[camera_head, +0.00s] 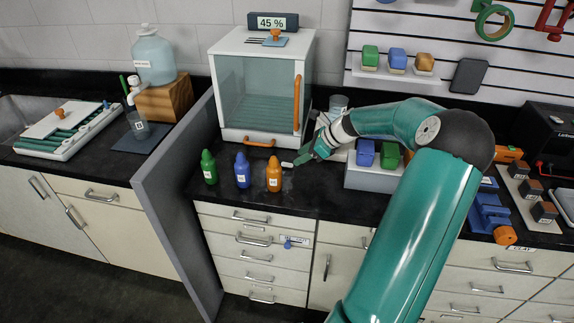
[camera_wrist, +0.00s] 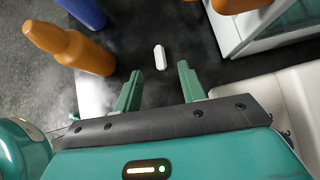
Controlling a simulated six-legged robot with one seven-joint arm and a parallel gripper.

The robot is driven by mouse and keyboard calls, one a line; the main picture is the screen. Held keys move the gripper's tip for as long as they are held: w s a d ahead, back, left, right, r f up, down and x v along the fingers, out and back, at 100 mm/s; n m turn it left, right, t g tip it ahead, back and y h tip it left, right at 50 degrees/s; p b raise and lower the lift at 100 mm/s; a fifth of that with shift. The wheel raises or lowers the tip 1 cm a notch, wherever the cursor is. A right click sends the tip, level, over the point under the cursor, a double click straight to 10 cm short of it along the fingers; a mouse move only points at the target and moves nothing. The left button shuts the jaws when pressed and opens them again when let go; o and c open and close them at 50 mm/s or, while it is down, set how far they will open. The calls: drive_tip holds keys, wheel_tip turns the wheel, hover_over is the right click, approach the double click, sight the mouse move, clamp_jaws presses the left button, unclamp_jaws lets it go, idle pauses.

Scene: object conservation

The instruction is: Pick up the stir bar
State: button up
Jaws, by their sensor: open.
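The stir bar (camera_wrist: 160,57) is a small white rod lying on the black counter. In the wrist view it lies ahead of my gripper (camera_wrist: 160,85), roughly centred between the two green fingers and beyond their tips. The gripper is open and empty. In the head view my gripper (camera_head: 300,158) is low over the counter, to the right of the orange bottle. A small white piece that looks like the stir bar (camera_head: 287,164) shows just left of the fingertips.
The orange bottle (camera_head: 274,174) stands close by, with blue (camera_head: 242,171) and green (camera_head: 209,167) bottles farther left. A glass-fronted cabinet (camera_head: 258,85) stands behind. A grey rack (camera_head: 372,178) with coloured blocks is right of the gripper. The counter's front edge is near.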

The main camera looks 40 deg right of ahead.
sight(289, 163)
drive_tip(key=shift+w+a+f, duration=0.15)
drive_tip(key=shift+a+f, duration=0.1)
drive_tip(key=shift+f, duration=0.1)
drive_tip(key=shift+x, duration=2)
drive_tip(key=shift+d, duration=0.15)
clamp_jaws()
